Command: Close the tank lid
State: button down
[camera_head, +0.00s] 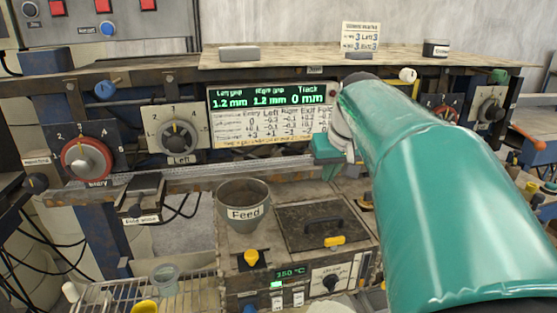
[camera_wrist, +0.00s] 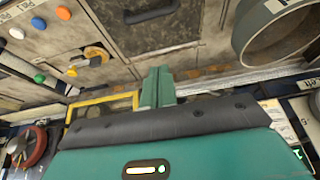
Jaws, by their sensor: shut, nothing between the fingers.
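The tank lid (camera_head: 312,226) is a dark, worn plate with a black bar handle (camera_head: 318,228). It lies about flat on top of the tank unit (camera_head: 245,262), with a yellow latch (camera_head: 335,241) at its front edge. The lid (camera_wrist: 185,38) and part of its handle also show at the top of the wrist view. My gripper (camera_head: 327,150) is teal and is above and behind the lid in the head view, partly hidden by my arm. In the wrist view its fingers (camera_wrist: 158,86) are together and empty, apart from the lid.
A round Feed pot (camera_head: 243,208) stands left of the lid. The unit's front has a yellow knob (camera_head: 251,258), a 150 °C display (camera_head: 291,272) and a black dial (camera_head: 331,283). A metal rail (camera_head: 215,174) and a panel with a green display (camera_head: 269,100) stand behind.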

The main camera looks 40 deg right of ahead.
send_over(325, 218)
jog(key=w, duration=0.1)
notch_tip(325, 218, down, 5)
jog(key=f, duration=0.1)
jog(key=s+f, duration=0.1)
jog(key=shift+f, duration=0.4)
jog(key=shift+w+f, duration=0.2)
jog(key=shift+s, duration=0.2)
jog(key=shift+w, duration=0.15)
jog(key=shift+s+a+f, duration=0.2)
jog(key=shift+s+f, duration=0.15)
jog(key=shift+f, duration=0.25)
jog(key=shift+s+a+f, duration=0.15)
jog(key=shift+s+f, duration=0.2)
jog(key=shift+f, duration=0.2)
